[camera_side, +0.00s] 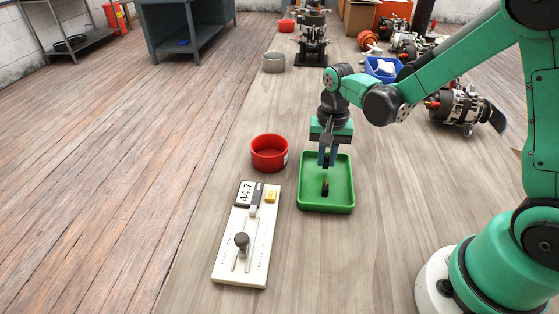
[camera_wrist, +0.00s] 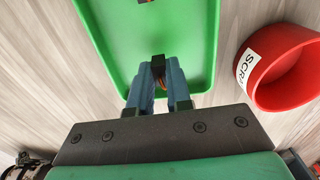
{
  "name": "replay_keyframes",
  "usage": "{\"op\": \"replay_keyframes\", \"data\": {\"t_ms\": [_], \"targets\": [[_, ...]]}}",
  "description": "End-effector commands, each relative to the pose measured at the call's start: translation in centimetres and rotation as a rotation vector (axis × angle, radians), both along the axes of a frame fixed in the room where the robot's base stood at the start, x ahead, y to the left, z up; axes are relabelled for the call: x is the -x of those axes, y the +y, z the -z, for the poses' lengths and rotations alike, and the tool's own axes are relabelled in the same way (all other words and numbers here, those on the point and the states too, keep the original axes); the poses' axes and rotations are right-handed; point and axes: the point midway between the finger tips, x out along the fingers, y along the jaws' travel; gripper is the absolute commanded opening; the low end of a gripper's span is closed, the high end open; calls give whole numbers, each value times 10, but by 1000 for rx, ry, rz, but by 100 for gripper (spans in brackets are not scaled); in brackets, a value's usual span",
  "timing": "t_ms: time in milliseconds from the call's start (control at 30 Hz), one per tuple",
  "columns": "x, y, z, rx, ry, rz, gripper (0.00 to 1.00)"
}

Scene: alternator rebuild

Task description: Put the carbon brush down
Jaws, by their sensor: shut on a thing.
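My gripper (camera_side: 327,163) points down over the green tray (camera_side: 345,205), with its blue fingers shut on the carbon brush. In the wrist view the carbon brush (camera_wrist: 158,60) is a small black block with a copper-coloured lead, held between the fingertips (camera_wrist: 158,72). The green tray (camera_wrist: 110,30) lies beneath it. Another small dark piece (camera_wrist: 146,1) is cut off at the top edge of that view. A dark piece (camera_side: 325,187) also shows on the tray floor in the side view. The gap between the held brush and the tray is hard to judge.
A red round bin (camera_side: 269,158) labelled "SCR…" stands left of the tray. A white gauge board (camera_side: 230,270) reading 44.7 lies in front left, with a dark knob (camera_side: 241,240). Behind are a grey cup (camera_side: 274,63), a blue bin (camera_side: 377,72) and an alternator (camera_side: 457,106).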

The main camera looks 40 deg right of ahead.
Motion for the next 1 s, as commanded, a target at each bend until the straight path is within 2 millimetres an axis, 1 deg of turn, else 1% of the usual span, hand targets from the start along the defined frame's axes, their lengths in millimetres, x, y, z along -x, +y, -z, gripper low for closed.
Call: {"op": "replay_keyframes", "data": {"t_ms": [33, 133, 500, 533, 633, 1000], "targets": [[0, 0, 7, 0, 0, 0, 0], [0, 0, 14, 0, 0, 0, 0], [0, 0, 17, 0, 0, 0, 0], [0, 0, 18, 0, 0, 0, 17], [0, 0, 17, 0, 0, 0, 46], [0, 0, 15, 0, 0, 0, 46]]}}
